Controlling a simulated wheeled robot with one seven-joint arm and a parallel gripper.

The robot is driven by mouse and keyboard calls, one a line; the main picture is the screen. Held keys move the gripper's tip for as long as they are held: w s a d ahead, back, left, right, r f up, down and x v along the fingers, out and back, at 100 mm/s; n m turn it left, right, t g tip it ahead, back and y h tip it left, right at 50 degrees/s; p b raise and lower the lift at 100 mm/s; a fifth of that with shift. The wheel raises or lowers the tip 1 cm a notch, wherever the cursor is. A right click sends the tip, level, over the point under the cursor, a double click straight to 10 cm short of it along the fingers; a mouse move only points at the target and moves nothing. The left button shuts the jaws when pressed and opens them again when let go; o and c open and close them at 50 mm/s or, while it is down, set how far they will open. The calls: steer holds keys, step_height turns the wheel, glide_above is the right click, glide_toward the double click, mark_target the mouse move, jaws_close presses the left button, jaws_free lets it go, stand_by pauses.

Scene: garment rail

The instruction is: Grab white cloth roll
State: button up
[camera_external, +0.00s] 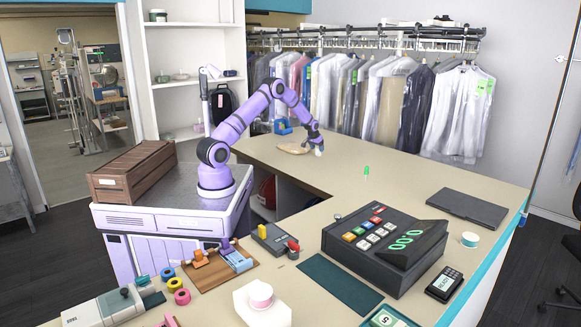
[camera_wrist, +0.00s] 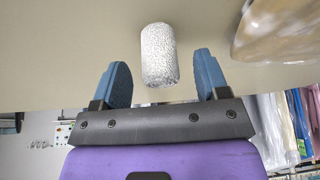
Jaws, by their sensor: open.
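The white cloth roll (camera_wrist: 158,55) stands out in the wrist view, a textured white cylinder on the beige counter. It lies between and just beyond the two blue fingertips of my gripper (camera_wrist: 163,80). The fingers are apart, with a gap on each side of the roll, and do not appear to touch it. In the external view the roll (camera_external: 319,151) is a small white shape right beneath my gripper (camera_external: 316,146), partly hidden by it.
A tan, shiny wrapped item (camera_wrist: 280,30) lies close to the right finger in the wrist view; it also shows on the counter (camera_external: 293,148) in the external view. A blue holder (camera_external: 283,127) stands behind it. The counter (camera_external: 345,180) in front is mostly clear. Garments hang behind.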

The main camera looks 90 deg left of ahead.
mark_target(318, 151)
steer(key=shift+x, duration=1.75)
steer(key=shift+w, duration=0.1)
steer(key=c, duration=1)
steer(key=shift+r, duration=0.2)
